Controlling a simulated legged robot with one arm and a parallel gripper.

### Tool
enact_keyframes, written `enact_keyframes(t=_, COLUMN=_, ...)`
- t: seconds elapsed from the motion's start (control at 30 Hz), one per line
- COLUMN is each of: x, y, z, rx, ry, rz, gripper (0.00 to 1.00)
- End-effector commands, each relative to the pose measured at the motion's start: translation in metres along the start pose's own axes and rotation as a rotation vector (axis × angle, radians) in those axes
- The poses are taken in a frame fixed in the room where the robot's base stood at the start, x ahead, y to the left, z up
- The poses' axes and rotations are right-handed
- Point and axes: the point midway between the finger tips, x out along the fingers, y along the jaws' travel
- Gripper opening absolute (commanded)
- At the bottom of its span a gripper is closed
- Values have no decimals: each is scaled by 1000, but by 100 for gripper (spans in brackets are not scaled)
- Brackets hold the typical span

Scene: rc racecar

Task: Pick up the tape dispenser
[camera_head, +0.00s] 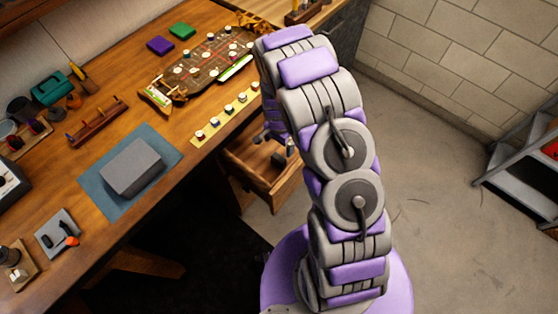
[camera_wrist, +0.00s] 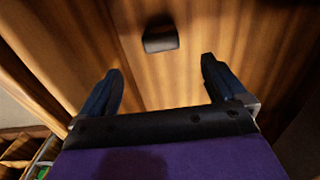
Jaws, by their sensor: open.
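A small dark block-shaped object (camera_head: 279,159) lies in the open wooden drawer (camera_head: 245,178) under the table. In the wrist view a dark object (camera_wrist: 160,37) sits on wood ahead of my fingers, a little above the gap between the tips. It appears to be the same object; I cannot tell for sure that it is the tape dispenser. My gripper (camera_wrist: 161,66) is open and empty, its two dark blue fingers apart on either side and not touching it. In the head view my gripper (camera_head: 276,140) is over the drawer, partly hidden by my arm.
A metal shelf (camera_head: 520,170) stands at right. Floor between is clear. Drawer walls flank my gripper.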

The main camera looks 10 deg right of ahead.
Motion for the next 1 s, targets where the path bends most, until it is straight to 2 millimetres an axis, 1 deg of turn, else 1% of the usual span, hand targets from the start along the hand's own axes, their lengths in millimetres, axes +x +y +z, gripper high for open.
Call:
enact_keyframes(t=0.03, x=12, y=0, z=1, rx=0, ry=-2, rz=2, gripper=98)
enact_keyframes(t=0.1, x=25, y=1, z=1, rx=0, ry=-3, rz=3, gripper=98)
enact_keyframes(t=0.4, x=77, y=1, z=-1, rx=-1, ry=-3, rz=0, gripper=98)
enact_keyframes(t=0.67, x=93, y=0, z=-1, rx=-1, ry=-1, rz=0, gripper=98)
enact_keyframes(t=0.77, x=106, y=0, z=-2, rx=-1, ry=-2, rz=1, gripper=98)
enact_keyframes(t=0.9, x=128, y=1, z=-3, rx=0, ry=-3, rz=3, gripper=98)
enact_keyframes(t=1.0, x=136, y=0, z=-3, rx=0, ry=-2, rz=1, gripper=98)
